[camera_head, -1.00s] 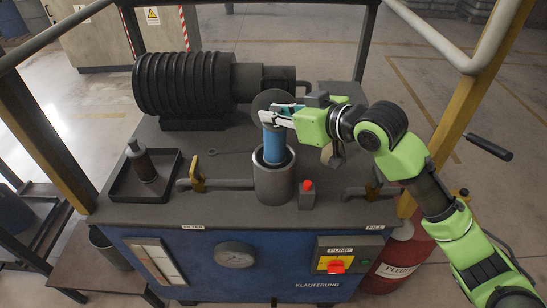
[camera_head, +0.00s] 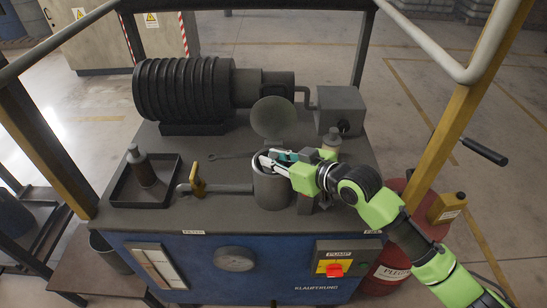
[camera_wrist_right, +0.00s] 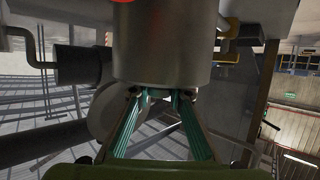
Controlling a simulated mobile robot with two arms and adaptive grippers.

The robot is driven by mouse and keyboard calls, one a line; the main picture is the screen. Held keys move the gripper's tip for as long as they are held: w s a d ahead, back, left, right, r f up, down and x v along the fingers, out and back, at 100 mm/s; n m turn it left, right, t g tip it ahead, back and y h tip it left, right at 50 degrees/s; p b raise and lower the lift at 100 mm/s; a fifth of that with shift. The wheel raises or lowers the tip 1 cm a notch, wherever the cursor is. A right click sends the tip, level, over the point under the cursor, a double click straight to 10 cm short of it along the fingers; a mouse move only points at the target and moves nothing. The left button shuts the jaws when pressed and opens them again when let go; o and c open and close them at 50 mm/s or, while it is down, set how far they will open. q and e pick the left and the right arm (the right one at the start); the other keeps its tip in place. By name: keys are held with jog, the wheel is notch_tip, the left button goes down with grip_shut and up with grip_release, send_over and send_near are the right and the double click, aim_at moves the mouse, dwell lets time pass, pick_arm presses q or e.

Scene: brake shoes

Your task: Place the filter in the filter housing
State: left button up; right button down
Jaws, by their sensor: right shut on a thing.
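The filter housing (camera_head: 270,186) is a grey upright cylinder at the front middle of the bench top. Its round lid (camera_head: 273,117) stands open behind it. My right gripper (camera_head: 268,160) is at the housing's mouth, its fingertips at the rim, shut on the filter. My left gripper is not in view.
A black tray (camera_head: 172,194) with a bottle (camera_head: 141,166) stands at the left. A yellow-handled valve (camera_head: 198,187) is left of the housing. A ribbed motor (camera_head: 183,90) and a grey box (camera_head: 341,108) are behind. Yellow posts and rails frame the bench.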

jog(key=c, duration=2.2)
grip_release()
jog(key=shift+f, duration=0.15)
jog(key=shift+o, duration=0.2)
jog(key=shift+r, duration=0.25)
jog(key=shift+s+d, duration=0.25)
jog(key=b+v, duration=0.2)
jog(key=v, duration=0.9)
jog(key=shift+r, duration=0.1)
